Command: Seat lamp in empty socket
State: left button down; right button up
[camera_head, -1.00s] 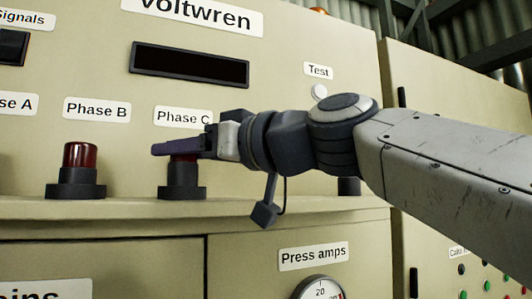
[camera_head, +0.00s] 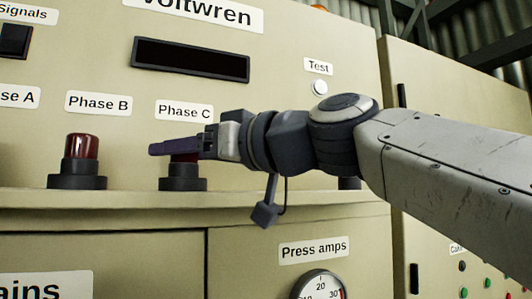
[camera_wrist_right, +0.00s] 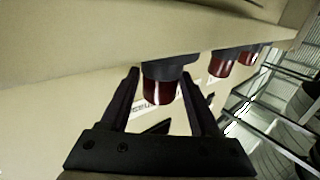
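My right gripper (camera_head: 158,149) reaches in from the right, level with the red lamp (camera_head: 184,158) in the dark Phase C socket (camera_head: 183,183). In the right wrist view, tilted over, my right gripper (camera_wrist_right: 159,76) has its two dark fingers apart on either side of this red lamp (camera_wrist_right: 160,91); a narrow gap shows on at least one side. Another red lamp (camera_head: 81,146) stands upright in the Phase B socket (camera_head: 77,177). A further dark socket (camera_head: 349,183) is partly hidden behind my right arm; I cannot see its top. My left gripper is out of view.
The sockets stand on a ledge (camera_head: 300,204) of the beige cabinet. Behind are a dark display (camera_head: 190,60) and a white Test button (camera_head: 320,88). A gauge (camera_head: 320,285) lies below. Two more red lamps (camera_wrist_right: 222,64) (camera_wrist_right: 248,56) show in the right wrist view.

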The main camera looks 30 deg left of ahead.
jog(key=shift+d, duration=0.1)
jog(key=shift+d+f+b, duration=0.15)
jog(key=shift+d+b, duration=0.55)
jog(key=shift+d, duration=0.25)
jog(key=shift+d+b, duration=0.9)
jog(key=shift+d, duration=0.8)
jog(key=d+b, duration=0.1)
jog(key=d, duration=0.1)
jog(key=d+b, duration=0.1)
jog(key=d, duration=0.2)
jog(key=shift+s+d, duration=0.2)
jog(key=shift+d, duration=0.05)
jog(key=shift+w+r, duration=0.1)
jog(key=shift+r, duration=0.1)
